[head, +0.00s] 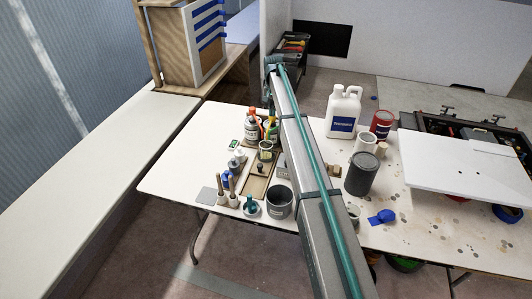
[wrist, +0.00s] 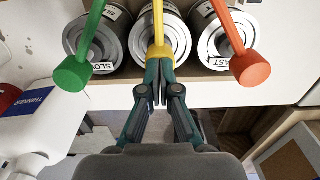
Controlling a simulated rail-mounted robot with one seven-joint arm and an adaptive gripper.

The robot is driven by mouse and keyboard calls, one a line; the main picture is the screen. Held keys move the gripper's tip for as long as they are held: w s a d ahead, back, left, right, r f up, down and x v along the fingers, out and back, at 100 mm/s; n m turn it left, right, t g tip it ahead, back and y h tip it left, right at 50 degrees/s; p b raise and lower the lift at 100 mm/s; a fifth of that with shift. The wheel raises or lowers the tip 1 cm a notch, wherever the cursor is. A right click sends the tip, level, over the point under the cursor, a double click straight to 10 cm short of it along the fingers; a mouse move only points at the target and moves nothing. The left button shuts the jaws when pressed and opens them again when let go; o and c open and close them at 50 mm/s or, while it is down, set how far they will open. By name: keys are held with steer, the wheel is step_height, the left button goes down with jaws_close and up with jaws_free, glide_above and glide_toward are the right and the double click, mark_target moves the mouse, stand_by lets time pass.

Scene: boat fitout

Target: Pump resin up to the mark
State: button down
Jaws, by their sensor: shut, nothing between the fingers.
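In the wrist view three cans stand in a row, with a green pump (wrist: 72,73) on the left, a yellow pump (wrist: 160,52) in the middle and an orange-red pump (wrist: 250,68) on the right. The left can's label reads "SLOW"; the right one's is partly cut off. My gripper (wrist: 158,88) is shut and empty, its fingertips at the yellow pump's end; I cannot tell whether they touch. In the head view the pump cans (head: 251,128) stand left of my arm, which hides part of them. A small cup (head: 266,150) stands in front of them; no mark is readable.
A white jug (head: 343,112) stands right of my arm, near a red can (head: 381,124) and a dark grey can (head: 361,174). A grey pot (head: 279,202) and brushes (head: 229,188) crowd the table's front left.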

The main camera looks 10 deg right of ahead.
steer(key=shift+r+p, duration=0.8)
steer(key=shift+r, duration=1.25)
steer(key=shift+f, duration=0.2)
steer(key=shift+f+b, duration=0.75)
steer(key=shift+f, duration=1.4)
steer(key=shift+r, duration=0.2)
steer(key=shift+r+p, duration=0.95)
steer(key=shift+r, duration=1.2)
steer(key=shift+r+p, duration=0.6)
steer(key=shift+r, duration=0.95)
